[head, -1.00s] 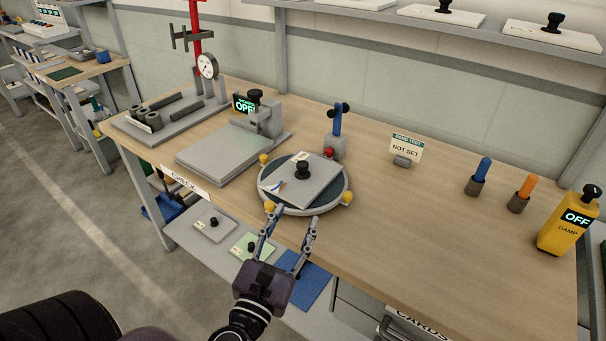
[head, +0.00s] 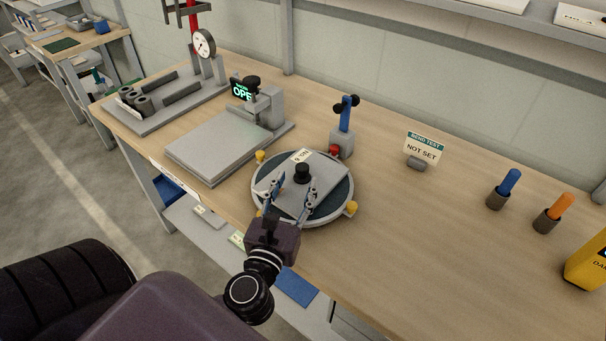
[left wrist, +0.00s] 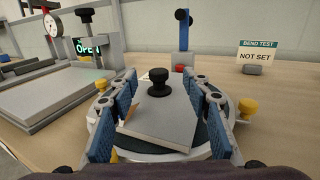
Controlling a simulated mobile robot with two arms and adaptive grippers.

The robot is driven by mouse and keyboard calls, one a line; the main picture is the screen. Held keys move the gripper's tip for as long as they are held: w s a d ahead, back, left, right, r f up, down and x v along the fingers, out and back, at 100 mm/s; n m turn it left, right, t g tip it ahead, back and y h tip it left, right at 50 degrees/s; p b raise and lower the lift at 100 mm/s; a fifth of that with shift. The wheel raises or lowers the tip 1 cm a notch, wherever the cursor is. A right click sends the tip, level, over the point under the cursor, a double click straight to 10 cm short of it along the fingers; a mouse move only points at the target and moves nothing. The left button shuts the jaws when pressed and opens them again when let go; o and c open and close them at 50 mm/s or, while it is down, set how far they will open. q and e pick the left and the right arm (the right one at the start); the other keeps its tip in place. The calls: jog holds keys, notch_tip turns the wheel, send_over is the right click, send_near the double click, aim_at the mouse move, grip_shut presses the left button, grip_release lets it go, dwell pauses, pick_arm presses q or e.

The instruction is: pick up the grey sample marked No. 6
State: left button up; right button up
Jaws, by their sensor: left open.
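A grey square sample plate (head: 317,189) with a black knob (head: 302,173) lies on the round turntable (head: 345,203). Its white label, at the far edge, looks like "No. 6" but is small and turned. My left gripper (head: 292,190) is open, its two fingers above the near part of the plate, pointing at the knob. In the left wrist view the knob (left wrist: 158,80) stands beyond and between the open blue-padded fingers (left wrist: 162,98), not touched by them. The plate also shows there (left wrist: 160,118). My right gripper is not in view.
Yellow knobs (head: 351,208) sit around the turntable rim. A small post with a blue lever (head: 345,115) and red button stands just behind. A grey press (head: 215,145) is at the left. A "NOT SET" sign (head: 423,150) stands at the right.

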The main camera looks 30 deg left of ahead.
aim_at(300, 172)
pick_arm(q)
jog(key=x, duration=0.3)
jog(key=f+p+x, duration=0.1)
jog(key=x, duration=0.1)
jog(key=shift+w+a, duration=0.2)
jog(key=shift+a, duration=0.05)
jog(key=shift+r, duration=0.1)
grip_shut()
